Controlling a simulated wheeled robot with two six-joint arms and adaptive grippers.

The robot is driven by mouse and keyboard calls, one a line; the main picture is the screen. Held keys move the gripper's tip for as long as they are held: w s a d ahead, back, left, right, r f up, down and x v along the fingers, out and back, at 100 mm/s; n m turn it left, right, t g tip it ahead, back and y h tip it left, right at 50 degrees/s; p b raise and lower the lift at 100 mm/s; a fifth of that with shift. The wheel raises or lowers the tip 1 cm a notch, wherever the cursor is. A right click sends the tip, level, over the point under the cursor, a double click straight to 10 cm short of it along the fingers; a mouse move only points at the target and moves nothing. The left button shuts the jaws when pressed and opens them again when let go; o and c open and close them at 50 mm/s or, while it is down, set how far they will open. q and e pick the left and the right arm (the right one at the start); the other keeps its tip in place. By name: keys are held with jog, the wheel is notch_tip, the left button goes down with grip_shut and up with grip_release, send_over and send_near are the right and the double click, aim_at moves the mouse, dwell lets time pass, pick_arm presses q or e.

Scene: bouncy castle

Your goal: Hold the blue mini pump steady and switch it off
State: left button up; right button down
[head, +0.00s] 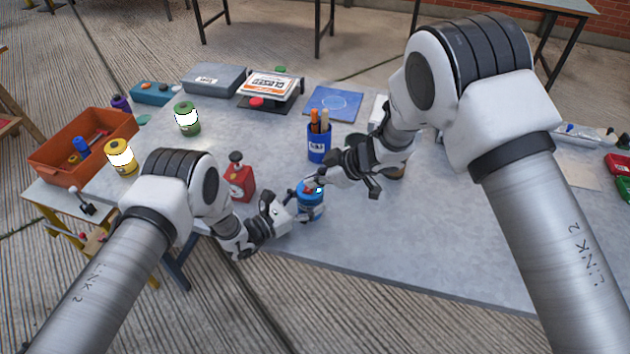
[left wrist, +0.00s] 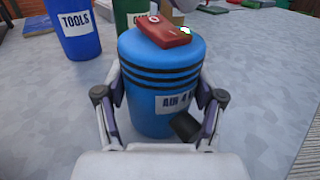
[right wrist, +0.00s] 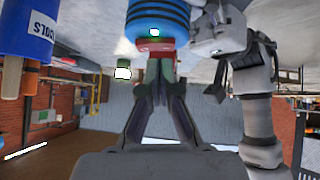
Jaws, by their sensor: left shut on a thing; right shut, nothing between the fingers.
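The blue mini pump (head: 311,207) stands upright near the table's front edge. In the left wrist view the pump (left wrist: 160,75) has dark bands, a partly hidden label and a black nozzle low at its front. A red rocker switch (left wrist: 165,32) sits on its top, tilted, with a white mark at its left end. My left gripper (head: 295,212) is shut around the pump's body, one finger on each side. My right gripper (right wrist: 160,68) is shut and empty, its tips close by the red switch (right wrist: 155,46); I cannot tell whether they touch.
A blue tools cup (head: 319,145) with pens stands behind the pump. A red bottle (head: 239,178) stands to the left, near my left arm. An orange bin (head: 65,158), a yellow jar (head: 121,160) and a green jar (head: 187,120) are farther left.

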aim_at(315, 194)
jog(key=r, duration=0.3)
jog(key=shift+s+d+r, duration=0.1)
jog(key=shift+s+r, duration=0.15)
jog(key=shift+r, duration=0.05)
jog(key=v, duration=0.9)
jog(key=shift+d, duration=0.2)
jog(key=shift+s, duration=0.15)
jog(key=shift+w+d, duration=0.35)
jog(key=shift+w, duration=0.3)
